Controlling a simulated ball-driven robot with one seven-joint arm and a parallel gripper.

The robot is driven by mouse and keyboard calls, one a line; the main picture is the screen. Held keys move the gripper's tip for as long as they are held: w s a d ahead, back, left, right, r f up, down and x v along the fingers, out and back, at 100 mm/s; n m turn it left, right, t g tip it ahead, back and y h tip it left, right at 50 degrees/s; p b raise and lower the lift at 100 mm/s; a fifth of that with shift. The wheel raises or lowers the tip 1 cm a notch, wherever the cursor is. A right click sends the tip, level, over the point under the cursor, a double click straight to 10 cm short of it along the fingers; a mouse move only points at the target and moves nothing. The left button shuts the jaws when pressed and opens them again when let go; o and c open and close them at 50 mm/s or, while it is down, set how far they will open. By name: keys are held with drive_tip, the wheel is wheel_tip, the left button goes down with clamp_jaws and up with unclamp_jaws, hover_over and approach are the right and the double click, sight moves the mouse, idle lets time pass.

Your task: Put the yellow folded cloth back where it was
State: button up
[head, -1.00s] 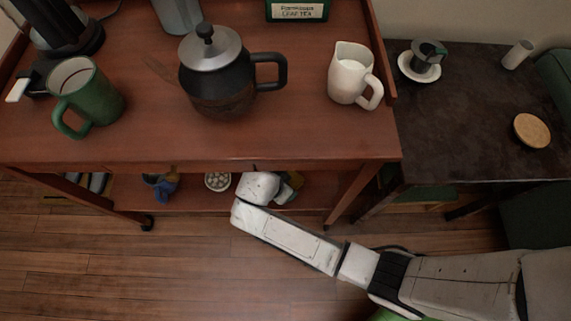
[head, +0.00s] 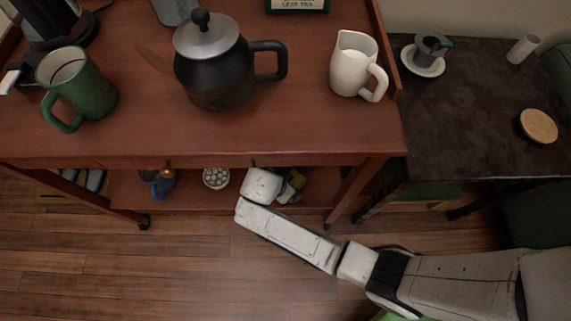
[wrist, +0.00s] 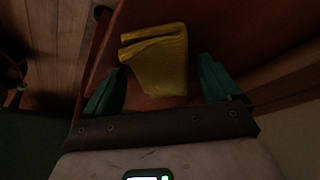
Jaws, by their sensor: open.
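The yellow folded cloth (wrist: 160,62) lies on a reddish-brown wooden surface in the wrist view, its folded edge to the upper left. My gripper (wrist: 161,80) is open, with one teal finger on each side of the cloth's near end. There is a gap between the cloth and each finger. In the head view my arm reaches under the cart's top to the lower shelf (head: 215,197).
On the lower shelf stand a blue item (head: 160,185) and a bowl of pale round things (head: 216,178). The cart top (head: 300,125) overhangs it, carrying a green mug (head: 82,90), a dark teapot (head: 215,70) and a white pitcher (head: 355,65). A cart leg (head: 350,195) stands right of my wrist.

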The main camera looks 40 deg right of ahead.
drive_tip(key=p+v, duration=0.3)
drive_tip(key=v, duration=0.3)
drive_tip(key=shift+a, duration=0.1)
drive_tip(key=s+a, duration=0.2)
drive_tip(key=a, duration=0.9)
drive_tip(key=shift+a+f, duration=0.2)
drive_tip(key=shift+f, duration=0.15)
drive_tip(key=shift+w, duration=0.1)
drive_tip(key=shift+c, duration=0.5)
